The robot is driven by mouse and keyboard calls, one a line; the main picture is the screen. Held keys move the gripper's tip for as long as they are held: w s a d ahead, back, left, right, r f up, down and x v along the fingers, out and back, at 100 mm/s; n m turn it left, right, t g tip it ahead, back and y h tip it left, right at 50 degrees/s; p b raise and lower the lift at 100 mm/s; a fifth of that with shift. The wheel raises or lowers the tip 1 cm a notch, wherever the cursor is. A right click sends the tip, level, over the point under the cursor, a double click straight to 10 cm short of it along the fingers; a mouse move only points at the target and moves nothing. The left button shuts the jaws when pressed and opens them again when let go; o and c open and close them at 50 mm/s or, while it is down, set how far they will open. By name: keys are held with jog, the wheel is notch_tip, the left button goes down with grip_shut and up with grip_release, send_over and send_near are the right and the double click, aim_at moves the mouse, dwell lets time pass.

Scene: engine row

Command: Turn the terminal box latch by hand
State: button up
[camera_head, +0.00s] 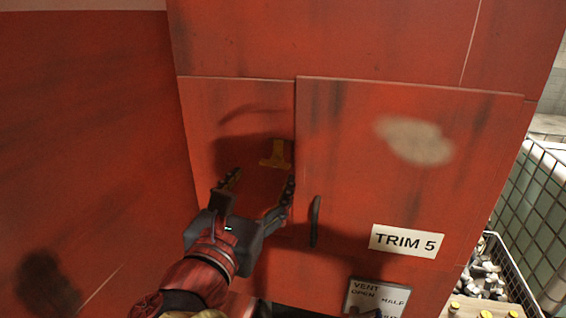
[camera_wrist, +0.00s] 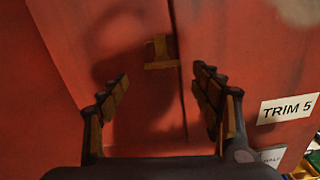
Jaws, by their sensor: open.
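The latch (camera_head: 276,155) is a small yellow-brown T-shaped piece on the red terminal box (camera_head: 400,110), at the left edge of the raised door panel. In the wrist view the latch (camera_wrist: 160,52) stands ahead of and between my fingertips, apart from them. My gripper (camera_head: 260,182) is open and empty, just below the latch in the head view. It also shows in the wrist view (camera_wrist: 160,85), with fingers spread to either side. A dark upright handle (camera_head: 315,221) is on the door panel, right of my gripper.
A white "TRIM 5" label (camera_head: 406,241) is on the door. A "VENT OPEN HALF" plate (camera_head: 377,299) is below it. At the lower right a wire basket (camera_head: 510,275) holds grey pieces, near yellow-topped items (camera_head: 470,288). A red wall (camera_head: 90,130) stands at the left.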

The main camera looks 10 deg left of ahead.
aim_at(272, 163)
jog(key=shift+n, duration=0.3)
jog(key=w, duration=0.2)
jog(key=w+p, duration=0.1)
jog(key=w, duration=0.2)
jog(key=w+d, duration=0.1)
jog(key=w, duration=0.1)
jog(key=shift+w+p, duration=0.25)
jog(key=shift+p, duration=0.15)
jog(key=shift+c, duration=0.5)
jog(key=c, duration=0.5)
jog(key=shift+a+f, duration=0.15)
jog(key=shift+a, duration=0.15)
jog(key=c, duration=1)
